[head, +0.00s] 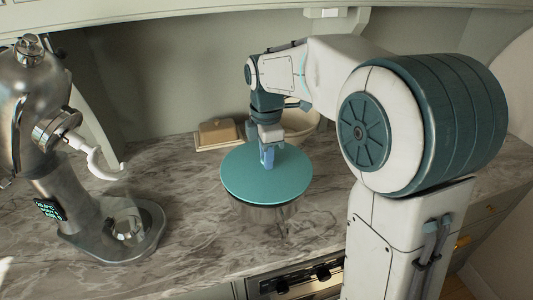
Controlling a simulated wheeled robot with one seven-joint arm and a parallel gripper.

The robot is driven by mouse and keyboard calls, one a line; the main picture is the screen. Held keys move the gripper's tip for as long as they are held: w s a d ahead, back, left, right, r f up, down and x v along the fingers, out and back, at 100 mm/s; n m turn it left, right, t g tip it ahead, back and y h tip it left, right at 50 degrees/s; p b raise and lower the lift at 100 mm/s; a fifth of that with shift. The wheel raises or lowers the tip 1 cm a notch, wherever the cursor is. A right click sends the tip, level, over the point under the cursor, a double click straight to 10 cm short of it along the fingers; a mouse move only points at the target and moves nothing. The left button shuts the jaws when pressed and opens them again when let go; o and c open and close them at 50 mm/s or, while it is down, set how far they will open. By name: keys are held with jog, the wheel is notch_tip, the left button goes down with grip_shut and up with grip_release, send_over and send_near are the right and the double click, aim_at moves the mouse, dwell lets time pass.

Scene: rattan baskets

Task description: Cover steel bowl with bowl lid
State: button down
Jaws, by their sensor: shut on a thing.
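The bowl lid (245,184) is a flat round teal disc in the middle of the head view. My gripper (267,158) points down at the middle of the lid and is shut on it, probably on a knob that the fingers hide. The steel bowl (265,212) is directly below the lid. Only the front of its shiny side shows under the lid's near edge. The lid looks level and lies over the bowl's mouth. I cannot tell whether the lid touches the rim all round.
A stand mixer (40,150) with a hook stands on the left of the marble counter (180,240). A butter dish (216,134) and a pale round basket or bowl (300,122) are behind the lid, near the wall. Counter between mixer and bowl is clear. Oven knobs (320,272) are below the front edge.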

jog(key=shift+f+b, duration=0.6)
jog(key=shift+f, duration=0.35)
jog(key=c, duration=1.1)
grip_release()
jog(key=shift+r, duration=0.15)
notch_tip(320, 180, up, 14)
jog(key=shift+f, duration=0.2)
jog(key=s+d+f+m+t, duration=0.1)
jog(key=s+d+f+m, duration=0.2)
jog(key=s+f+m, duration=0.2)
jog(key=s+d+f+m+t, duration=0.1)
jog(key=s+d+f+m, duration=0.2)
jog(key=s+f+m, duration=0.2)
jog(key=s+d+f+m+t, duration=0.1)
jog(key=s+d+f+m, duration=0.3)
jog(key=s+m, duration=0.6)
jog(key=shift+f, duration=0.6)
